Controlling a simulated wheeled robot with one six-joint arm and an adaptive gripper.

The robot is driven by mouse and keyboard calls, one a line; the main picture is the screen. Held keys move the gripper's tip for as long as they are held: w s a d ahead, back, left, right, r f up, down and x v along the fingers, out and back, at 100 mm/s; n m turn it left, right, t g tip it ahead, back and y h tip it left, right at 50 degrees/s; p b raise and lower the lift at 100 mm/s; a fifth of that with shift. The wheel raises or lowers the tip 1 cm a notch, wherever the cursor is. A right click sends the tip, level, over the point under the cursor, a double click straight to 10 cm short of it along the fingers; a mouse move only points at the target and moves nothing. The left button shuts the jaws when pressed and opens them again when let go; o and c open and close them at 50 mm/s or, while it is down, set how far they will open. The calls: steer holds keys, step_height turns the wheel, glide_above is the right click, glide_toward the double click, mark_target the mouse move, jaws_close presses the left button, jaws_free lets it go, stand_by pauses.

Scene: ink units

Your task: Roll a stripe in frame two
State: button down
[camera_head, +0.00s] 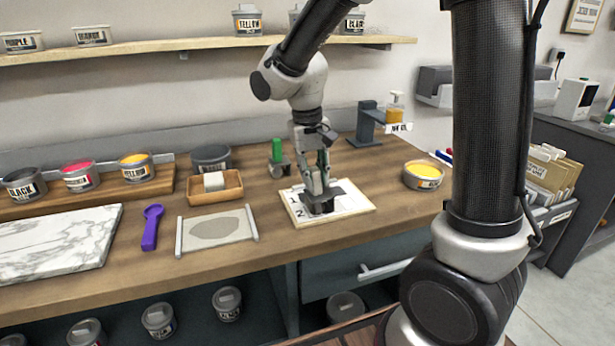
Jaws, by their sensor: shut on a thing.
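A pale sheet (355,204) lies on a thin wooden board on the bench, with printed numbers showing at its left edge. My gripper (316,188) points down over the sheet and is shut on a hand roller (321,204) with a dark head. The roller's head is at the left-middle of the sheet; I cannot tell whether it touches. My gripper hides most of its handle. The gripper and roller cover much of the frame lines, and I cannot make out any stripe.
A green-handled tool (277,153) stands behind left of the sheet. An open yellow ink tin (423,175) stands right. A wooden tray (214,192) with a white block, a grey-patched plate (216,229), a purple scoop (152,227) and a marble slab (55,245) lie left.

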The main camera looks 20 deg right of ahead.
steer(key=shift+d, duration=5.9)
steer(key=shift+a+f, duration=0.2)
steer(key=shift+a, duration=5.85)
step_height(320, 180, up, 6)
steer(key=a, duration=0.2)
steer(key=shift+a+r, duration=0.15)
steer(key=shift+a, duration=0.1)
